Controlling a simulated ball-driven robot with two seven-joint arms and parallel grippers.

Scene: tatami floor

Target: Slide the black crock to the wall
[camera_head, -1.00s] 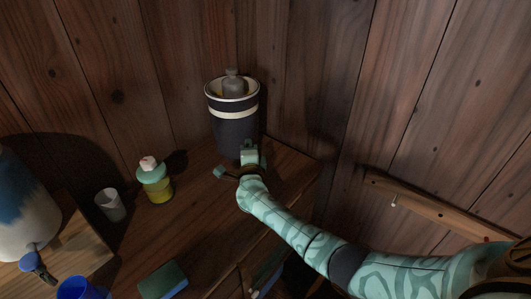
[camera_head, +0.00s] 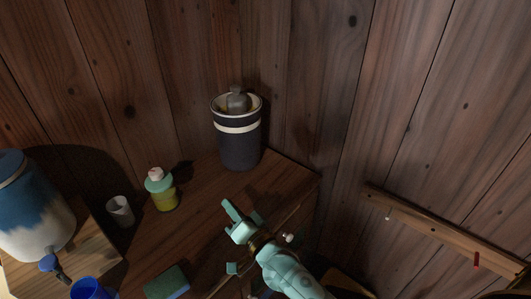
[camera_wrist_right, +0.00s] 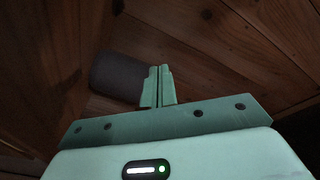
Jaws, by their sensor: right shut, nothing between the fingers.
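The black crock (camera_head: 239,150) is dark with a pale band below its rim and a grey rounded thing in its open top. It stands upright at the back of the wooden counter, close to the plank wall. In the right wrist view the crock (camera_wrist_right: 115,75) is a dark shape ahead and left of the fingers. My right gripper (camera_head: 230,215) is in front of the crock and apart from it, over the counter. Its fingers are together and empty in the wrist view (camera_wrist_right: 158,88). My left gripper is not in view.
A soap bottle (camera_head: 162,190), a white cup (camera_head: 121,211), a green sponge (camera_head: 167,282) and a blue cup (camera_head: 90,289) stand left on the counter. A blue and white dispenser (camera_head: 35,215) is at far left. A peg rail (camera_head: 440,232) is on the right wall.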

